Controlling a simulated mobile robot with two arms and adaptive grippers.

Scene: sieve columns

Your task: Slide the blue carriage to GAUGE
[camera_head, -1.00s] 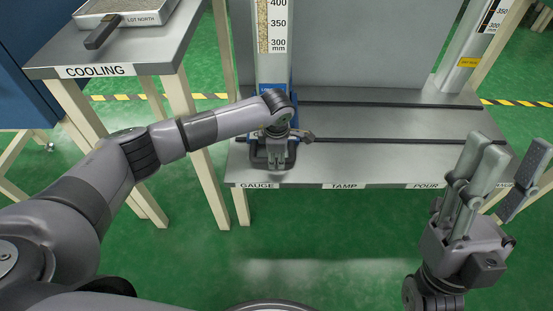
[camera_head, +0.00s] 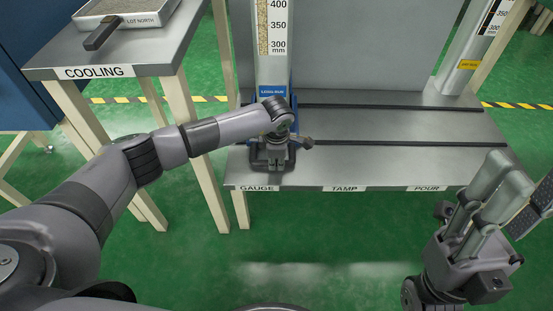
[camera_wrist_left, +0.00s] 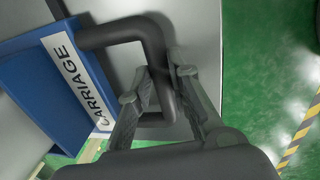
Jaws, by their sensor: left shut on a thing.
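In the left wrist view the carriage (camera_wrist_left: 50,95) shows as a blue block lettered CARRIAGE, with a dark bent handle (camera_wrist_left: 158,45). My left gripper (camera_head: 272,160) is shut on this handle; its fingers (camera_wrist_left: 160,90) lie on either side of the bar. The GAUGE label (camera_head: 257,188) is on the bench's front edge, just in front and slightly left of the handle. My right gripper (camera_head: 515,195) is open and empty at the right.
Two dark rails (camera_head: 400,144) run along the bench, clear to the right of the carriage. TAMP (camera_head: 344,188) and POUR (camera_head: 426,188) labels follow. Another column (camera_head: 462,70) stands at the back right. The COOLING table (camera_head: 165,62) with a tray (camera_head: 150,17) is at left.

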